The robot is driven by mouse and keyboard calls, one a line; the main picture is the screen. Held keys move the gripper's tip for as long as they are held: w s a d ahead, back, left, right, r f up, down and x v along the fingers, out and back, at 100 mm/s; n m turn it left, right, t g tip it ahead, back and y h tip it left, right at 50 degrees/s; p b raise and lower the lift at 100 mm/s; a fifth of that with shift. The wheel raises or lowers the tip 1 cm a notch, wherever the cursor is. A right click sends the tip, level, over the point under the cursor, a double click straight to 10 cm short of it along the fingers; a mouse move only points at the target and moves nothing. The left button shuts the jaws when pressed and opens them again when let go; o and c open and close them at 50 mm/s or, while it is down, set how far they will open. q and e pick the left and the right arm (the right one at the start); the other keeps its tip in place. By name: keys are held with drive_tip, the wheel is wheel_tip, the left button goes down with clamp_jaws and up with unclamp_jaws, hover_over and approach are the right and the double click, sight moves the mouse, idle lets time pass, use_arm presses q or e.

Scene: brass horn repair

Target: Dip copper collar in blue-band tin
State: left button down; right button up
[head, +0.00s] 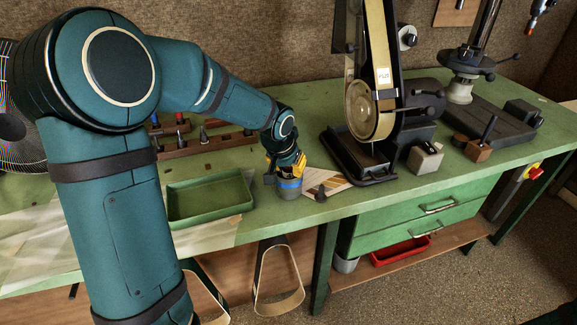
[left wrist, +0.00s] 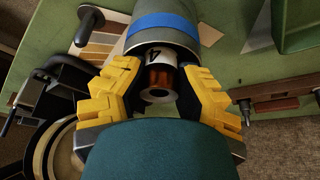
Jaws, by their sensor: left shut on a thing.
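The blue-band tin (head: 289,188) stands upright on the green bench, near its front edge. My left gripper (head: 287,167) points down at the tin's mouth, with its yellow fingers at the rim. In the left wrist view the tin (left wrist: 163,28) shows its blue band and open mouth. The copper collar (left wrist: 160,78) is between the fingers of my left gripper (left wrist: 163,88), at the tin's mouth, beside a white surface marked 4. The gripper is shut on the collar. How deep the collar sits is hidden. My right gripper is not in view.
A green tray (head: 208,200) lies left of the tin. A striped board (head: 325,181) and a dark small cone-shaped piece (head: 321,193) are just right of it. A belt sander (head: 372,110) stands further right. A tool rack (head: 205,140) is behind.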

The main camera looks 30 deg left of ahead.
use_arm(q)
drive_tip(key=shift+s+f+g, duration=0.3)
drive_tip(key=shift+s+f, duration=0.15)
drive_tip(key=shift+f, duration=0.25)
drive_tip(key=shift+w+r+p, duration=0.25)
drive_tip(key=shift+r+p, duration=0.8)
drive_tip(key=shift+r, duration=0.15)
wheel_tip(320, 180, up, 6)
drive_tip(key=p, duration=0.4)
drive_tip(key=shift+w, duration=0.1)
